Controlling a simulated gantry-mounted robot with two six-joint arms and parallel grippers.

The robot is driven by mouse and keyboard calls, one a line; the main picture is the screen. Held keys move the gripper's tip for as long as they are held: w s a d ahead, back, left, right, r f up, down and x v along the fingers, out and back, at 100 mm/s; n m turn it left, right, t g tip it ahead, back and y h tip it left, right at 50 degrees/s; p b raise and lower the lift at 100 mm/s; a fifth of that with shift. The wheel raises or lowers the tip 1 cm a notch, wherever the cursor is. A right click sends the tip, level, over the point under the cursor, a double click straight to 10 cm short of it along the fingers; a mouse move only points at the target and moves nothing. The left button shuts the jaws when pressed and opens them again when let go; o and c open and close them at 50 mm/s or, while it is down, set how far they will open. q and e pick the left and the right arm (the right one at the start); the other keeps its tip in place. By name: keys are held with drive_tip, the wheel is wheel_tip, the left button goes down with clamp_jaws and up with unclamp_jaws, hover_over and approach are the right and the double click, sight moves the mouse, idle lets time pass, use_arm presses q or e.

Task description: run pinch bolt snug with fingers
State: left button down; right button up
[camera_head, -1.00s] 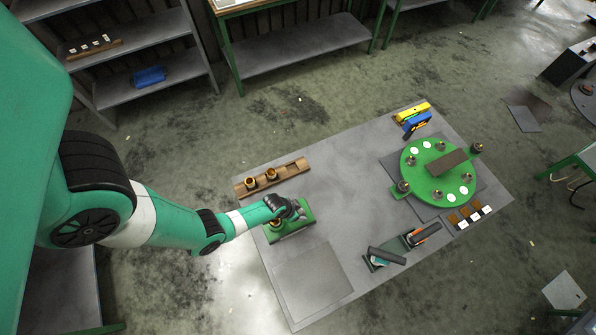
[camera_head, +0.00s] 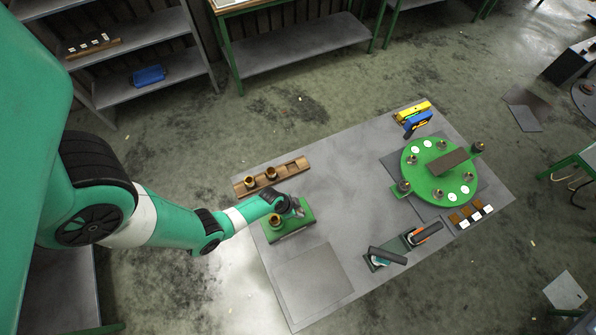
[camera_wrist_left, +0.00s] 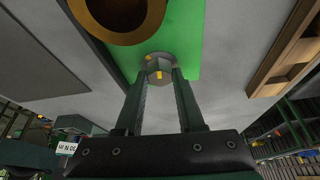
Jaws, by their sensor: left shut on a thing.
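The pinch bolt (camera_wrist_left: 160,68) shows in the left wrist view as a grey round head with yellow marks. It stands at the green block (camera_wrist_left: 195,25). My left gripper (camera_wrist_left: 161,76) is shut on the bolt head, with one finger on each side. In the head view my left gripper (camera_head: 297,209) is over the right part of the green block (camera_head: 290,234). It hides the bolt there. A brass collar (camera_head: 275,219) sits on the left part of the block, and shows in the left wrist view (camera_wrist_left: 122,14) beside the bolt. My right gripper is not in view.
A wooden rack (camera_head: 290,171) with brass collars lies behind the block. A green round turntable (camera_head: 428,185) with several small parts stands to the right. Two dark clamp-like tools (camera_head: 387,256) (camera_head: 424,233) lie at the front. The table (camera_head: 345,205) between is clear.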

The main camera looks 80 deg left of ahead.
use_arm(q)
drive_tip(key=shift+m, duration=0.5)
drive_tip(key=c, duration=0.5)
unclamp_jaws()
drive_tip(key=p+v, duration=0.6)
drive_tip(key=v, duration=0.5)
drive_tip(key=shift+s+a+r+p, duration=0.2)
drive_tip(key=shift+r+p, duration=0.1)
drive_tip(key=shift+p, duration=0.1)
